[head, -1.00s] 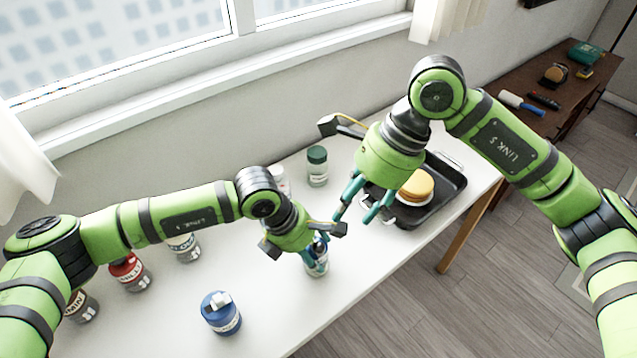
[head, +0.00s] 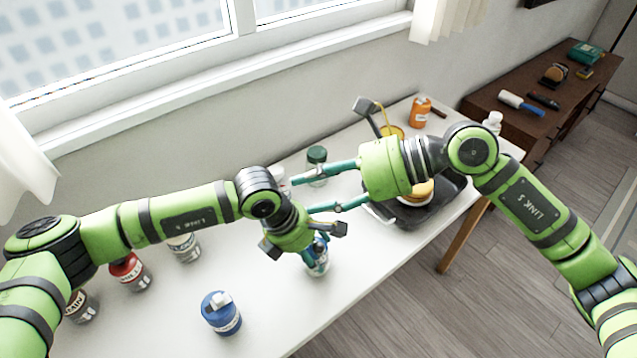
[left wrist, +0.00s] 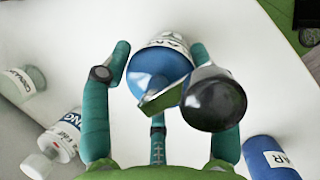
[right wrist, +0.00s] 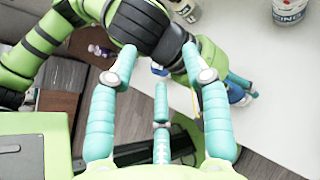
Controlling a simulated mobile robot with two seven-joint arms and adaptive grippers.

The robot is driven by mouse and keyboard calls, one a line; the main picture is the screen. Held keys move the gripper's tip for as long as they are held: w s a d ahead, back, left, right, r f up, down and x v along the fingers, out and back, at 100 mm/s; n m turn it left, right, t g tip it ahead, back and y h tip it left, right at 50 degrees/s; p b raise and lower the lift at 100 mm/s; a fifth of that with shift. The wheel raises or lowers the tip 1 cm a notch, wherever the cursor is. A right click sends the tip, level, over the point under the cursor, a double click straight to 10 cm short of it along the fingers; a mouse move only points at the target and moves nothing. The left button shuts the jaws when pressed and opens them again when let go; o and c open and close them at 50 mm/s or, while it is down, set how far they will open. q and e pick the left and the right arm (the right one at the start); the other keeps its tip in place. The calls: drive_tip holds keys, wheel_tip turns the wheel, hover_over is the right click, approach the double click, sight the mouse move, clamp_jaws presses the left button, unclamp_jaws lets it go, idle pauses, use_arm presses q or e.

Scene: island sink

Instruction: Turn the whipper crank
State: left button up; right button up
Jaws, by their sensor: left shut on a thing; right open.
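A blue-lidded jar with a crank, which I take for the whipper (head: 318,264), stands on the white table, partly hidden under my left gripper. In the left wrist view its blue lid (left wrist: 160,68) carries a lever with a black knob (left wrist: 214,100). My left gripper (left wrist: 160,75) is shut on the jar, one finger on either side. My right gripper (head: 303,194) is open and empty, its fingers pointing left beside my left wrist, above and behind the jar. In the right wrist view my left arm's dark wrist lies beyond its fingers (right wrist: 160,68).
A blue jar (head: 221,316) stands front left, with a red-lidded jar (head: 130,272) and others behind. A green-lidded jar (head: 317,167) is behind my grippers. A black tray (head: 437,214) with a bun-like item (head: 421,191) and an orange jar (head: 420,111) are on the right.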

drive_tip(key=shift+d+f, duration=0.2)
drive_tip(key=shift+f, duration=0.1)
clamp_jaws()
drive_tip(key=d+f+m+g+y, duration=0.2)
drive_tip(key=d+f+m, duration=0.5)
drive_tip(key=d+f, duration=0.1)
drive_tip(key=m+t+y, duration=0.1)
drive_tip(key=m+y, duration=0.1)
drive_tip(key=m, duration=0.5)
approach(316, 247)
drive_tip(key=a, duration=0.5)
drive_tip(key=shift+w+a+f, duration=0.1)
drive_tip(key=shift+a+f, duration=0.15)
drive_tip(key=shift+f, duration=0.05)
